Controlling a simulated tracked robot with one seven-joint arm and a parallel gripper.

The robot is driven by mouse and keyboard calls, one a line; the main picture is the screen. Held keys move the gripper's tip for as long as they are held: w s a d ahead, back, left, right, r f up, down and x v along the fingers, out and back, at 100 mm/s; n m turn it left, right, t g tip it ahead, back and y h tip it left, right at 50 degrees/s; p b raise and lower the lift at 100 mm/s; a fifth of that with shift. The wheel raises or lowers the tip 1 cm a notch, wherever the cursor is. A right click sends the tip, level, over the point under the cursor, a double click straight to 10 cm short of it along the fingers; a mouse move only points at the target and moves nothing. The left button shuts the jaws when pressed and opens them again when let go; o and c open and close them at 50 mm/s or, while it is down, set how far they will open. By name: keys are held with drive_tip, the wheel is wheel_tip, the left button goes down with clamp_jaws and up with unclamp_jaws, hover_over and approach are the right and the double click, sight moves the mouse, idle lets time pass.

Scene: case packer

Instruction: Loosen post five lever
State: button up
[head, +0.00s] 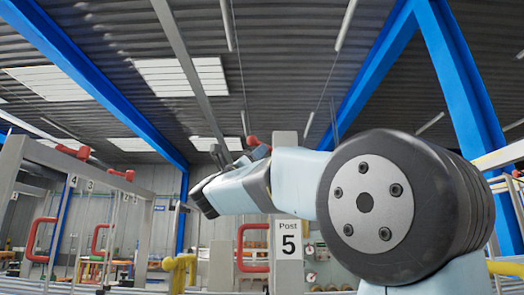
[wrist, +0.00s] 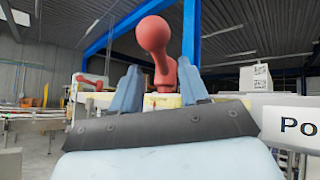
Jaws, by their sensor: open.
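The post five lever is red with a round knob (wrist: 154,34) and a bent stem. In the wrist view it rises in the middle, its stem showing between the two fingers of my gripper (wrist: 160,80). The fingers are apart, one on each side; I cannot tell how far beyond the fingertips the stem is. In the head view a small red part of the lever (head: 252,140) shows above my gripper, and the rest is mostly hidden. The post five sign (head: 289,240) hangs below my arm, and its edge shows in the wrist view (wrist: 292,125).
A red handle (head: 252,250) is left of the sign. Other posts with red levers (head: 121,174) stand at the left, with a yellow pipe (head: 180,265) nearer. Blue beams (head: 85,70) cross overhead. A white box with a printed code (wrist: 256,78) is right of the lever.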

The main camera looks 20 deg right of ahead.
drive_tip(key=v, duration=0.8)
drive_tip(key=shift+a+f, duration=0.2)
drive_tip(key=shift+f, duration=0.1)
drive_tip(key=shift+c, duration=0.2)
